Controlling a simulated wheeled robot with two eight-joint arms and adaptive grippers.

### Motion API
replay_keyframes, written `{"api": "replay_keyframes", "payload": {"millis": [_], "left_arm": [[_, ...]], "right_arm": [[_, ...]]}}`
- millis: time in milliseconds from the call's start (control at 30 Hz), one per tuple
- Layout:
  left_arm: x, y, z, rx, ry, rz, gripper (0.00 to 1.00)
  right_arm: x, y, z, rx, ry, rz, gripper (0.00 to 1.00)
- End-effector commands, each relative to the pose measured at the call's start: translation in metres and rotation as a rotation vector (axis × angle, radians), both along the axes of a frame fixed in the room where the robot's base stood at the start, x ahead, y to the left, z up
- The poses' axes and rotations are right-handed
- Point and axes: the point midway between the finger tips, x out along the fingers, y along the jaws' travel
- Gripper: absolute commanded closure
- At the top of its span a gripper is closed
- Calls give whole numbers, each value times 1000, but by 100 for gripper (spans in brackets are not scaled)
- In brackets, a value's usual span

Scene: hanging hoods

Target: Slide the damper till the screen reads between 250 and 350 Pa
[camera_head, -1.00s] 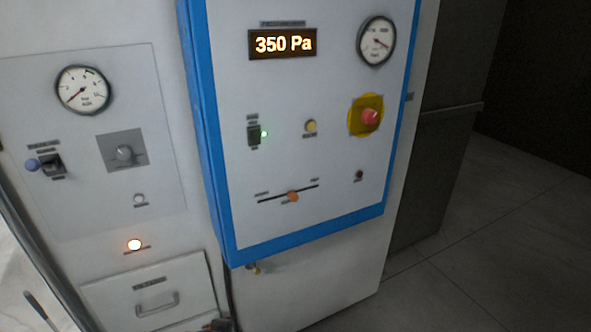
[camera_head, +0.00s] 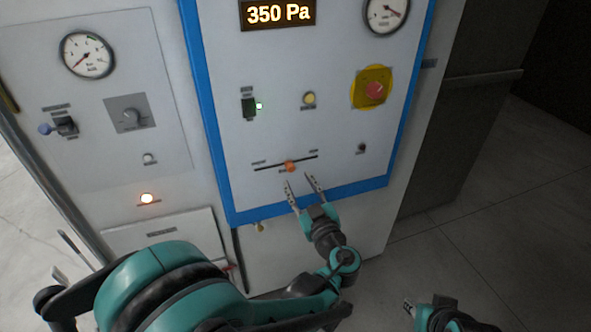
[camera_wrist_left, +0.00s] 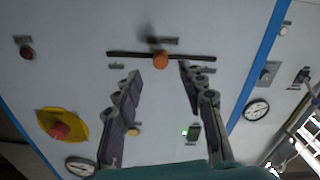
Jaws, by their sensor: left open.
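The damper slider has an orange knob (camera_head: 290,166) on a dark horizontal slot low on the blue-framed panel. The knob sits a little right of the slot's middle in the head view. The screen (camera_head: 278,13) reads 350 Pa. My left gripper (camera_head: 301,183) is open just below the knob, its fingers pointing up at the panel and apart from the knob. In the left wrist view the knob (camera_wrist_left: 160,60) lies beyond the gap between the open fingers (camera_wrist_left: 158,78). My right gripper (camera_head: 424,308) shows only partly at the bottom edge; its jaw state is unclear.
A red button on yellow (camera_head: 374,90), a yellowish button (camera_head: 309,98), a green-lit switch (camera_head: 250,107) and a round gauge (camera_head: 386,12) share the panel. A second panel with a gauge (camera_head: 88,55) stands left. Floor is clear at right.

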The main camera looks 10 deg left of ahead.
Motion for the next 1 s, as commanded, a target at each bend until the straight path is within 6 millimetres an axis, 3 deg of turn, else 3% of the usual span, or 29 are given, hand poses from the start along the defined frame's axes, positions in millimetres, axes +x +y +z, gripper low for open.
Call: {"api": "replay_keyframes", "payload": {"millis": [300,700,867,1000], "left_arm": [[41,29,-1,0,2,3,59],[49,34,0,0,3,0,59],[49,34,0,0,3,0,100],[49,34,0,0,3,0,100]], "right_arm": [[0,0,-5,0,0,0,69],[0,0,-5,0,0,0,69],[0,0,-5,0,0,0,69],[0,0,-5,0,0,0,69]]}}
